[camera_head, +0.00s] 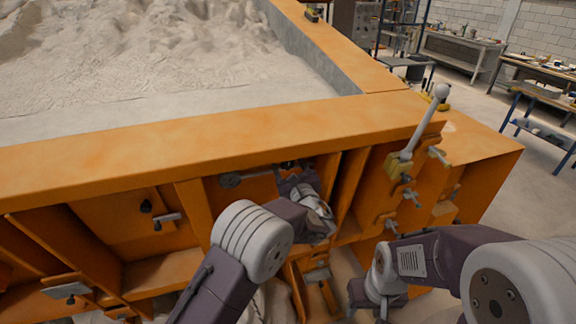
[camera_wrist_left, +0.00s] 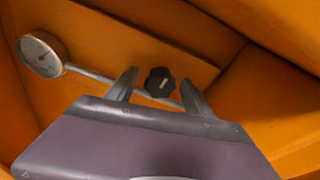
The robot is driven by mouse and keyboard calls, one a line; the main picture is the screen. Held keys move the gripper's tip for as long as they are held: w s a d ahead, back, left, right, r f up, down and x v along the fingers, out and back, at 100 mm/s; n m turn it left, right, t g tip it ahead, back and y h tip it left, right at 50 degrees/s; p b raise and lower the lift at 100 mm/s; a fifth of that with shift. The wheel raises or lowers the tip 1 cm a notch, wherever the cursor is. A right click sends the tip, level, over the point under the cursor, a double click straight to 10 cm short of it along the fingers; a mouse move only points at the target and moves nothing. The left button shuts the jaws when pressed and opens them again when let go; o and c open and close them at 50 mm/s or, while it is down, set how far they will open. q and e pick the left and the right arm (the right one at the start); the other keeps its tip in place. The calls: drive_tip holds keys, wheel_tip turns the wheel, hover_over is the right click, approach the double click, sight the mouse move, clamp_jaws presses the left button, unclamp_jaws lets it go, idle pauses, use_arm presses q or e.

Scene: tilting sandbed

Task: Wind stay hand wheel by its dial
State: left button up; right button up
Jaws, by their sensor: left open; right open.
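The dial (camera_wrist_left: 40,56), a round white-faced gauge with a needle, is at the upper left of the left wrist view. A thin grey rod (camera_wrist_left: 90,74) runs from it toward a black lobed hand wheel (camera_wrist_left: 161,84) with a pale mark. My left gripper (camera_wrist_left: 159,77) is open, with its fingers on either side of the wheel; I cannot tell whether they touch it. In the head view the dial (camera_head: 230,181) shows edge-on under the orange rim, and my left gripper (camera_head: 292,174) mostly hides the wheel. My right gripper (camera_head: 368,311) is low at the bottom, open and apparently empty.
The orange sandbed frame (camera_head: 180,148) overhangs the recess, with ribs on both sides of my left gripper. A lever with a ball knob (camera_head: 441,91) stands at the right corner. Several clamps (camera_head: 411,195) stick out below it. Workbenches stand far right.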

use_arm(q)
drive_tip(key=b+v, duration=0.4)
drive_tip(key=v, duration=0.4)
drive_tip(key=shift+s, duration=0.4)
drive_tip(key=shift+d, duration=0.1)
